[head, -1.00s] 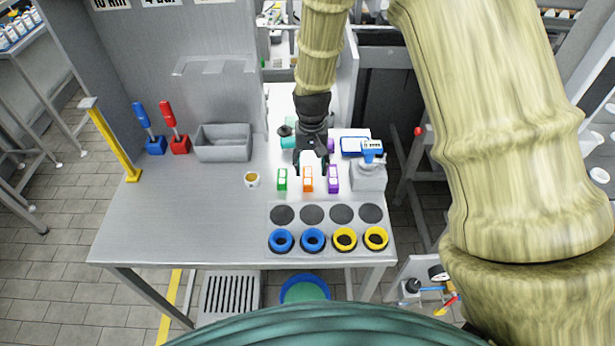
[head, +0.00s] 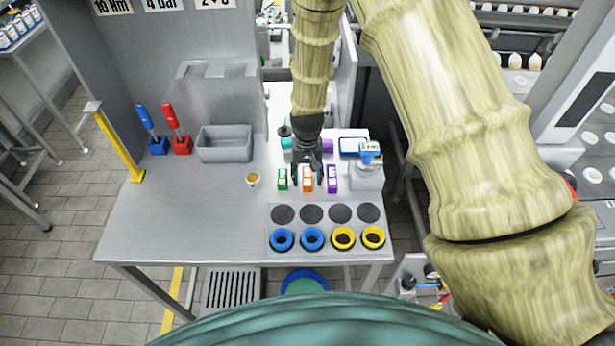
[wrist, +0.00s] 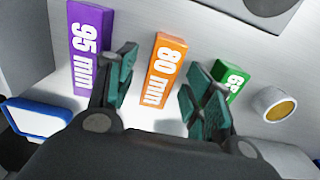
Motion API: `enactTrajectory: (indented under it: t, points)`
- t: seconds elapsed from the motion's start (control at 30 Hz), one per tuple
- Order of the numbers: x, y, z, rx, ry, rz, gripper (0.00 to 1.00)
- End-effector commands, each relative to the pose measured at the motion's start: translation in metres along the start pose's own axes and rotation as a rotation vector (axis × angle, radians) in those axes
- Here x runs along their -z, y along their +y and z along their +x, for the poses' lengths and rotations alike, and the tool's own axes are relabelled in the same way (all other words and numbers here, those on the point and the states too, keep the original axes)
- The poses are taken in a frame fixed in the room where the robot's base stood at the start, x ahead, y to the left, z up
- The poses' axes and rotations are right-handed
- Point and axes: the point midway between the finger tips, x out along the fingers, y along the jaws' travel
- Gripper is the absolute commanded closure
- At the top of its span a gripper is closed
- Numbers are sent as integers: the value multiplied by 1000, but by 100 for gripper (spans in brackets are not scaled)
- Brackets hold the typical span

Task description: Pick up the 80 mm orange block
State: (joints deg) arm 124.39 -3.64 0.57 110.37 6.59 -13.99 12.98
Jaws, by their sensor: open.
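The orange block (wrist: 165,62), marked "80 mm", lies on the table between a purple and a green block. In the head view the orange block (head: 307,184) is partly covered by my gripper (head: 307,180). In the wrist view my gripper (wrist: 157,95) is open, with one teal finger on each side of the orange block's near end. I cannot tell whether the fingertips touch it. The purple block (wrist: 90,45), marked "95 mm", is left of the left finger. The green block (wrist: 230,78) is close to the right finger, which partly covers it.
A small cup (head: 252,180) stands left of the green block. A grey bin (head: 225,150) is farther left. Blue and yellow rings (head: 343,237) sit on a plate near the front edge. A device with a blue top (head: 368,168) stands right. The table's left front is clear.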

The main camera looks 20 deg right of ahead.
Motion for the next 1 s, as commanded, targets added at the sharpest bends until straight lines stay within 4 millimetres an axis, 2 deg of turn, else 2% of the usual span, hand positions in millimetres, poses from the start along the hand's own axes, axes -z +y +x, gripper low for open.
enactTrajectory:
  t: [0.27,0.53,1.0]
  points:
    - [0,0,1,0,0,0,50]
    - [0,0,1,0,-1,0,99]
    - [0,0,-6,0,0,0,100]
